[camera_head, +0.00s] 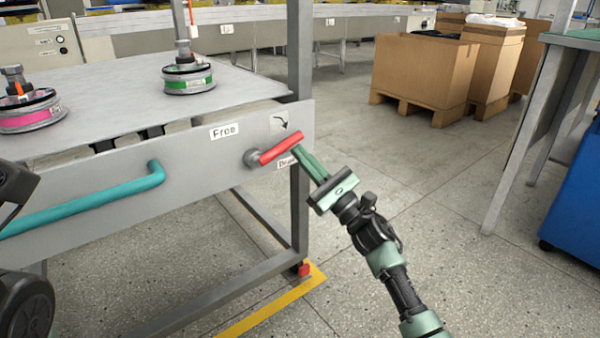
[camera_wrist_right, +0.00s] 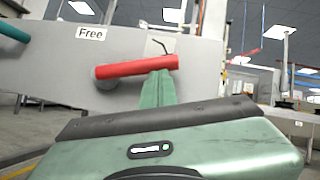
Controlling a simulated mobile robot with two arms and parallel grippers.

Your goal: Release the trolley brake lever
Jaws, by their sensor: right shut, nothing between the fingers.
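The red brake lever (camera_head: 281,146) sits on the grey side panel of the trolley (camera_head: 205,152), pivoting on a round grey hub. It points right and slightly up, between a "Free" label (camera_head: 224,130) above and a partly covered lower label. My right gripper (camera_head: 299,151) is shut and empty, its green fingertips at the lever's free end. In the right wrist view the red lever (camera_wrist_right: 136,67) lies nearly level just above the fingertips (camera_wrist_right: 158,76); I cannot tell whether they touch. My left gripper is not clearly in view; dark parts of mine show at the left edge.
A teal handle (camera_head: 90,199) runs along the panel left of the lever. Cardboard boxes (camera_head: 420,70), a grey table leg (camera_head: 520,140) and a blue bin (camera_head: 575,200) stand right. The floor between is clear.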

